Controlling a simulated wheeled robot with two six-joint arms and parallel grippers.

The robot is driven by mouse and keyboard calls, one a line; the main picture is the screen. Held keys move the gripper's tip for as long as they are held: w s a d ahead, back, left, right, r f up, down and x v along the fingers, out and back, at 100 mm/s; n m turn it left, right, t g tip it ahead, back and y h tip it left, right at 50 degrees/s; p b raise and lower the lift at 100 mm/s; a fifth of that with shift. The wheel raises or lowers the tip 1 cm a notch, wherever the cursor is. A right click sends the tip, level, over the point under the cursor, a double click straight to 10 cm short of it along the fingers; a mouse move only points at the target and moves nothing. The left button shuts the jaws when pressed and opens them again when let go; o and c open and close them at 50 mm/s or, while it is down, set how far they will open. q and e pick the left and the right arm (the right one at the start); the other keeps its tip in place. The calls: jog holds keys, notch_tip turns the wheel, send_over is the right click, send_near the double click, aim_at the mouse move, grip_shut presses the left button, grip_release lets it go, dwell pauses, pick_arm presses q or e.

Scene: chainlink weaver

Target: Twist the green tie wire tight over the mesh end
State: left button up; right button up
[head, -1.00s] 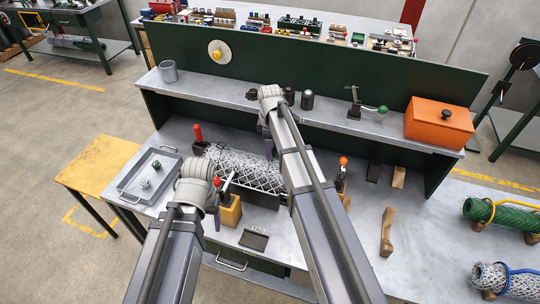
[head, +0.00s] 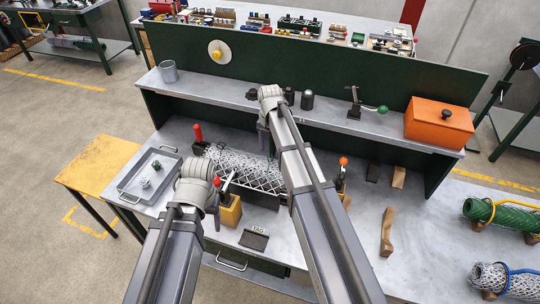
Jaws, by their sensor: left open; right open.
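The silver wire mesh roll (head: 245,172) lies on the bench in a dark cradle, between red-handled and orange-handled clamps. My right gripper (head: 264,140) is open above the mesh's far edge. Its fingers are mostly hidden behind my wrist and forearm. A thin green strip, perhaps the green tie wire (head: 272,152), shows beside it at the mesh end; its ends are hidden by my arm. My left gripper (head: 213,203) is open near the front left of the mesh, by a yellow block, its tips partly hidden by my wrist. I see no contact between either gripper and the wire.
A metal tray (head: 128,187) with a green and a pale small coil stands at left. A dark TAG plate (head: 254,240) lies in front. A wooden piece (head: 387,232) lies at right. A shelf (head: 330,120) with an orange box (head: 437,122) overhangs the back.

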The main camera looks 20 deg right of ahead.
aim_at(270, 160)
jog(key=n, duration=0.5)
jog(key=shift+n, duration=0.3)
notch_tip(270, 160, down, 4)
jog(key=b, duration=0.4)
grip_shut()
jog(key=m, duration=1.1)
jog(key=shift+m, duration=0.4)
